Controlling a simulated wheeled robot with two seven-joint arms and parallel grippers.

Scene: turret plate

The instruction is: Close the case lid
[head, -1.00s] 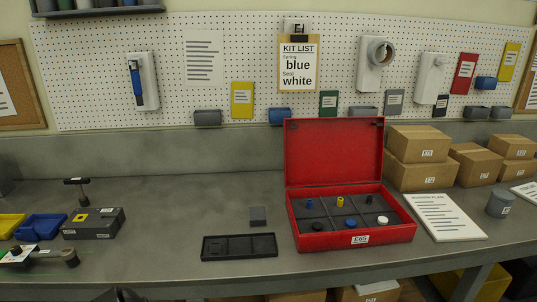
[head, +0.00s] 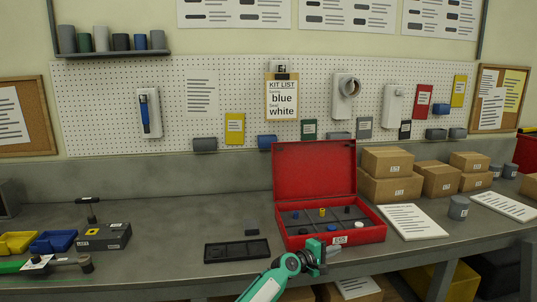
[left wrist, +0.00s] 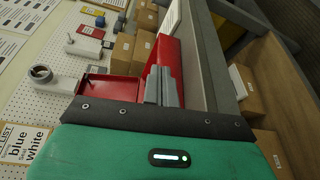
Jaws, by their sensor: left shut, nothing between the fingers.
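The red case (head: 362,236) stands on the bench with its lid (head: 314,170) open and upright at the back. Small blue, yellow, black and white parts sit in its dark compartments. My left gripper (head: 331,250) is at the case's front wall, low and near the bench edge, and its arm hides part of that wall. Whether it touches the case I cannot tell. In the left wrist view the fingers (left wrist: 163,88) are together with nothing between them, and the red case (left wrist: 166,52) shows behind them. My right gripper is in neither view.
The pegboard (head: 100,110) rises behind. A dark tool block (head: 103,237) sits further left.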

